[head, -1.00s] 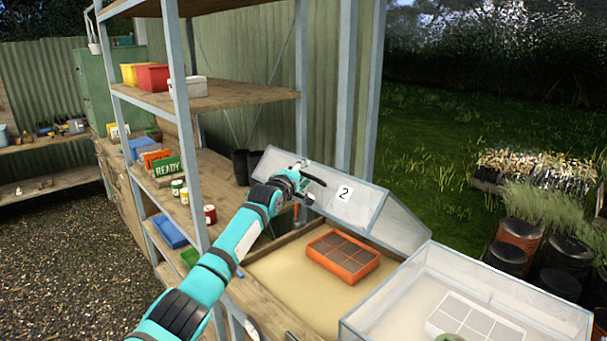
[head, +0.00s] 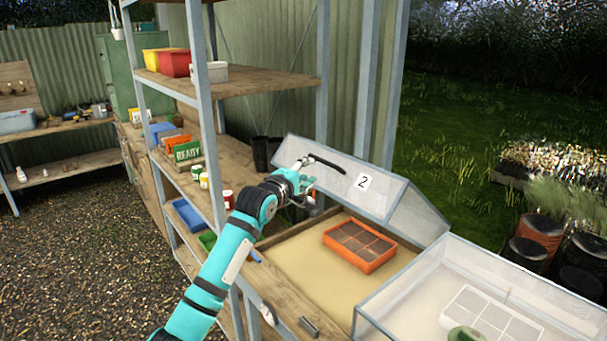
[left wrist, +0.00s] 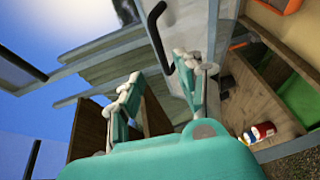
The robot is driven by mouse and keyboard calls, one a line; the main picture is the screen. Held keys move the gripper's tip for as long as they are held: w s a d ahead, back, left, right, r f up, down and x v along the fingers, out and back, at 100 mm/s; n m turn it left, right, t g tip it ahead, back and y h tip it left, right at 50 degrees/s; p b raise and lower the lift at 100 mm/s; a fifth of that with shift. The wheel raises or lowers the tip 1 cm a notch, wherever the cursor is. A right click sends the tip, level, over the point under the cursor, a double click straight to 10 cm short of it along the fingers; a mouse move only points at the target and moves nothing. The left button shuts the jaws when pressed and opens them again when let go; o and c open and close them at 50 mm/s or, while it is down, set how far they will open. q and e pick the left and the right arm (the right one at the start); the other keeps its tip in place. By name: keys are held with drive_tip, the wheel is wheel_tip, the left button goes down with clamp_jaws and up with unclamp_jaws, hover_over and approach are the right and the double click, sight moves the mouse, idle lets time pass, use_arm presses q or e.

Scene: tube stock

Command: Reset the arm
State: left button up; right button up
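My left gripper (head: 306,190) is in front of the raised glazed lid marked 2 (head: 372,190), close to its black handle (head: 328,163). In the left wrist view the two fingers (left wrist: 158,88) are spread apart with nothing between them. The handle also shows there (left wrist: 157,35), just beyond the fingertips, and looks free of them, though the gap is hard to judge. The lid stands tilted open over a sand-filled bed (head: 300,258). An orange seed tray (head: 360,247) with several dark cells sits in that bed. My right gripper is not in view.
A metal-framed shelf (head: 240,82) with bins, a READY sign (head: 188,151) and cans stands left of the lid. A closed clear frame (head: 440,285) covers a pale tray at front right. Pots (head: 540,236) stand on the grass. Gravel floor is open at left.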

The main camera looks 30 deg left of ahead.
use_arm(q)
drive_tip(key=shift+s, duration=0.65)
